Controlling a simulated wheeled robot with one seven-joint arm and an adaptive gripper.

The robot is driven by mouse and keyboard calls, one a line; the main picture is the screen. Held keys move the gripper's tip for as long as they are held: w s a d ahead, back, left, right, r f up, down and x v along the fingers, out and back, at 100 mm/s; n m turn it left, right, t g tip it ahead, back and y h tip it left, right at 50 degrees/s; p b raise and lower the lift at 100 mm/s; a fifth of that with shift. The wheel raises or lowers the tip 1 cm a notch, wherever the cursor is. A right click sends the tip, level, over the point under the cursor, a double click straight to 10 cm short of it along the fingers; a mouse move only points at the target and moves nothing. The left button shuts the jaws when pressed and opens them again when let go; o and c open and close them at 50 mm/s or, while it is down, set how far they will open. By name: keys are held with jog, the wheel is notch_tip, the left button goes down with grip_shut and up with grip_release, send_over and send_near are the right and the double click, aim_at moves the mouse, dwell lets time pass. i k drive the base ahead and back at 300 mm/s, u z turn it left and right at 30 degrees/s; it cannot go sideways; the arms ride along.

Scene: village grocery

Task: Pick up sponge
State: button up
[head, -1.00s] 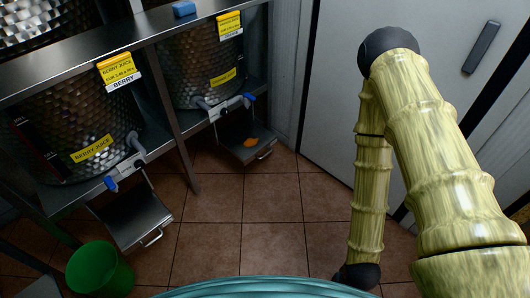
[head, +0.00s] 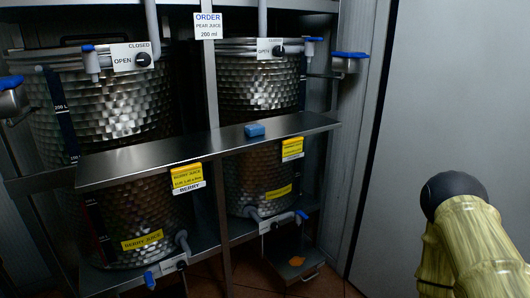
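A small blue sponge (head: 254,130) lies on the metal shelf (head: 140,161) in front of the steel juice tanks, right of the centre post. It stands apart from the yellow price tags on the shelf edge. My arm shows at the lower right, clear of the shelf. My gripper is outside the head view, so its state is hidden.
Two steel tanks (head: 112,108) stand behind the shelf, with blue-handled taps and an order sign (head: 209,26) on the post. A low metal tray (head: 297,262) holds an orange spot. A pale wall (head: 450,90) closes the right side.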

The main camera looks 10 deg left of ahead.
aim_at(251, 131)
jog(key=z, duration=0.85)
jog(key=i, duration=1)
jog(key=u, duration=1.85)
